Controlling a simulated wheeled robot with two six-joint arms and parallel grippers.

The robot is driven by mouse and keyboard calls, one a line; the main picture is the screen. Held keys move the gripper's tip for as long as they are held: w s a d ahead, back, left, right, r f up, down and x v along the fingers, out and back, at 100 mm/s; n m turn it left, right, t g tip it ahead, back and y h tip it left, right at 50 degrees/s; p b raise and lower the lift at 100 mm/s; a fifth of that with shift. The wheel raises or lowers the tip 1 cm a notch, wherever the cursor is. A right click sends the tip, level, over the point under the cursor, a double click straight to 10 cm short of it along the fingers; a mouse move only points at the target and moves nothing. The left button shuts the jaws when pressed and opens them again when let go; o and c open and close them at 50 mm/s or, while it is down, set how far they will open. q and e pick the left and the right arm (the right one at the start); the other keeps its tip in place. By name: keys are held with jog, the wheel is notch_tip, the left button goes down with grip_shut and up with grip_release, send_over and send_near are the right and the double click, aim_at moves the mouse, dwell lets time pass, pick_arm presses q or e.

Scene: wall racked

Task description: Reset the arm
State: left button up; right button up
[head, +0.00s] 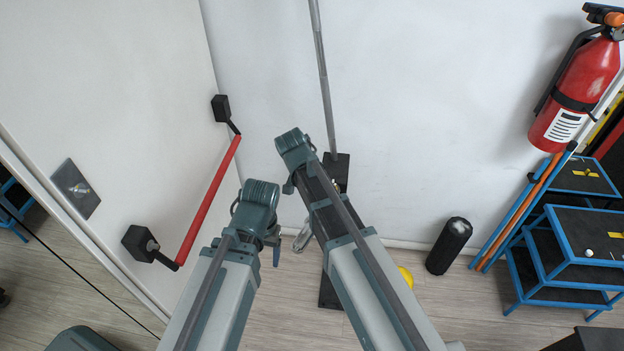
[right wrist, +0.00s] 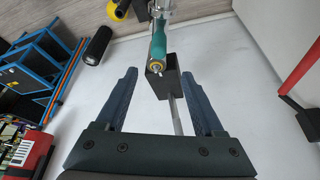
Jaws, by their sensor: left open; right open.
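My two arms reach up from the bottom of the head view, close together with their elbows bent. The left arm's elbow is in front of the red-barred door, and a small part of my left gripper (head: 276,250) shows just past it, mostly hidden. My right gripper (right wrist: 160,74) shows in the right wrist view with its two dark fingers spread and nothing held. A green-handled thing with a yellow ring (right wrist: 158,46) appears beyond the fingertips, in front of a black block (right wrist: 156,78) on a grey pole. The right gripper is hidden in the head view.
The door's red push bar (head: 209,200) is left of my arms. The pole (head: 322,75) stands against the white wall. A black cylinder (head: 449,246), blue step racks (head: 575,245) and a fire extinguisher (head: 578,90) are at the right. Floor between arms and racks is partly clear.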

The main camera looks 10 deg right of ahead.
jog(key=shift+f, duration=0.1)
dwell(0.3)
jog(key=s+a+f+n+g+b, duration=0.1)
jog(key=s+f+n+b, duration=0.4)
jog(key=s, duration=0.6)
jog(key=s+a+f+n+g+y+b, duration=0.1)
jog(key=s+a+f+n+g+b, duration=0.1)
jog(key=s+f+n+b, duration=0.4)
jog(key=s+f, duration=0.1)
jog(key=s, duration=0.4)
jog(key=shift+f+g+y, duration=0.3)
jog(key=shift+f+g, duration=0.05)
jog(key=shift+g, duration=0.05)
jog(key=shift+w, duration=0.1)
